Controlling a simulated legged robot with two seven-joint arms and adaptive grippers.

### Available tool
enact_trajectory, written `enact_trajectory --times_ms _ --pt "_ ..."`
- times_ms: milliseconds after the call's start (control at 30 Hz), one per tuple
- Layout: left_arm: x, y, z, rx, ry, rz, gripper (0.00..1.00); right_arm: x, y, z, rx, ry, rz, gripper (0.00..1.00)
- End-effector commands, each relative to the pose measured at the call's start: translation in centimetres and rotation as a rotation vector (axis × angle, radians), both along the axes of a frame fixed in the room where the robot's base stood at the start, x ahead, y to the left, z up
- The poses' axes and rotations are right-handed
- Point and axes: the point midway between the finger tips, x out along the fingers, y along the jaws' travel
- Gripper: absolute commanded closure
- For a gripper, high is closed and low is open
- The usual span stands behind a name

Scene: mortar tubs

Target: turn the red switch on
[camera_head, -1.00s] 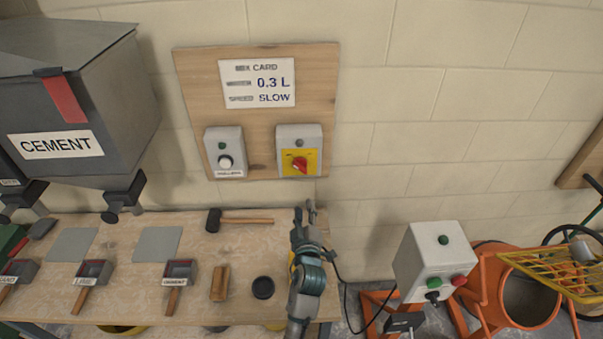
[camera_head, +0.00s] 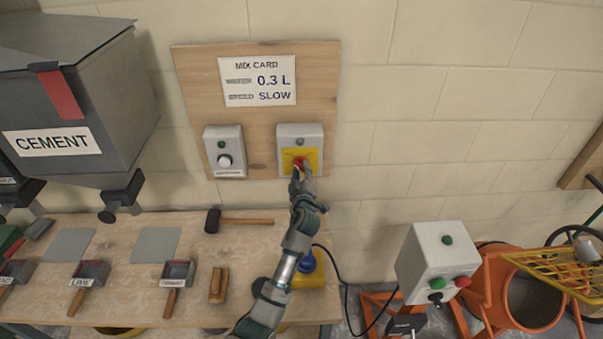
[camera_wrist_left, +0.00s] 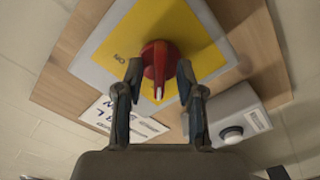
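The red switch (camera_head: 299,163) is a rotary knob on a yellow plate (camera_head: 312,154) on a grey box, mounted on the wooden wall board. My left gripper (camera_head: 300,174) is at the knob and partly covers it in the head view. In the left wrist view, the red knob (camera_wrist_left: 158,65) lies between the two spread fingertips of the left gripper (camera_wrist_left: 159,72). Its white pointer mark faces the bottom of that picture. The fingers are open around the knob, with no clear grip seen; contact is hard to tell. My right gripper is not in view.
A grey box with a white button (camera_head: 225,161) is left of the switch. The mix card (camera_head: 258,82) hangs above. Below is a bench (camera_head: 120,234) with a mallet (camera_head: 236,221) and scoops. A control box (camera_head: 437,262) and orange mixer (camera_head: 520,300) stand at right.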

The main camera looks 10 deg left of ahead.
Motion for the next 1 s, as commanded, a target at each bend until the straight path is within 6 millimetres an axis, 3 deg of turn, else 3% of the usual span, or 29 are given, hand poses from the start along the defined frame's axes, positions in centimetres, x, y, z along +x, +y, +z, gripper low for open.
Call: enact_trajectory --times_ms 200,367,767,1000 --pt "0.04 0.01 0.01 0.001 0.0 0.0 0.62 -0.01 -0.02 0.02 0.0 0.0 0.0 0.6" --pt "0.03 0.0 -0.01 0.001 0.0 0.0 1.0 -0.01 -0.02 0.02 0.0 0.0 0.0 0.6" --pt "0.03 0.0 -0.08 0.026 0.009 0.0 1.0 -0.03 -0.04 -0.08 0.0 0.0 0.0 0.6" --pt "0.02 0.0 -0.15 0.14 0.041 -0.001 1.0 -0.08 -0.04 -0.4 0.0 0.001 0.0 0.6"
